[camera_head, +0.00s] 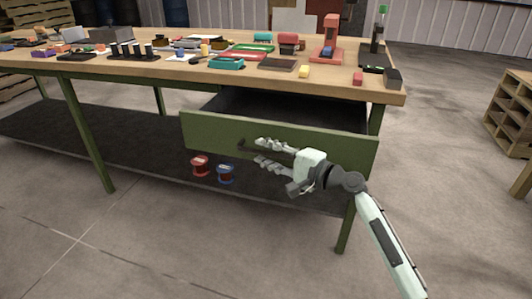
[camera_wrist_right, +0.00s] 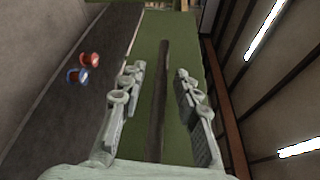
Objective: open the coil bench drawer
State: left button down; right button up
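The coil bench drawer (camera_head: 205,129) has a green front and stands pulled out from under the bench top. Its dark inside (camera_head: 290,108) shows above the front. A dark bar handle (camera_wrist_right: 160,110) runs across the green front in the right wrist view; its end also shows in the head view (camera_head: 243,146). My right gripper (camera_head: 262,154) is at the drawer front with its fingers apart, one on each side of the handle. In the wrist view (camera_wrist_right: 160,78) gaps show between the bar and both fingers. My left gripper is not in view.
The wooden bench top (camera_head: 150,69) carries many small parts and tools. A red spool (camera_head: 200,166) and a blue spool (camera_head: 226,173) are on the dark lower shelf (camera_head: 140,143). A wooden shelf unit (camera_head: 510,115) stands at the right. Floor in front is clear.

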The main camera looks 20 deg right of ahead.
jog(key=v, duration=1.2)
jog(key=shift+a+f, duration=0.1)
jog(key=shift+f, duration=0.05)
jog(key=s+a+f+n+g+h, duration=0.1)
jog(key=s+f+n+g+h, duration=0.25)
jog(key=f, duration=0.65)
jog(key=s+a+f+n+g+h, duration=0.15)
jog(key=s+f+n, duration=0.35)
jog(key=f, duration=0.6)
jog(key=s+d+f+n+g+h, duration=0.4)
jog(key=s+f+n+g+h, duration=0.2)
jog(key=s+f, duration=0.6)
jog(key=s, duration=0.3)
jog(key=shift+s+d+f, duration=0.15)
jog(key=shift+s+f, duration=0.15)
jog(key=shift+s, duration=0.05)
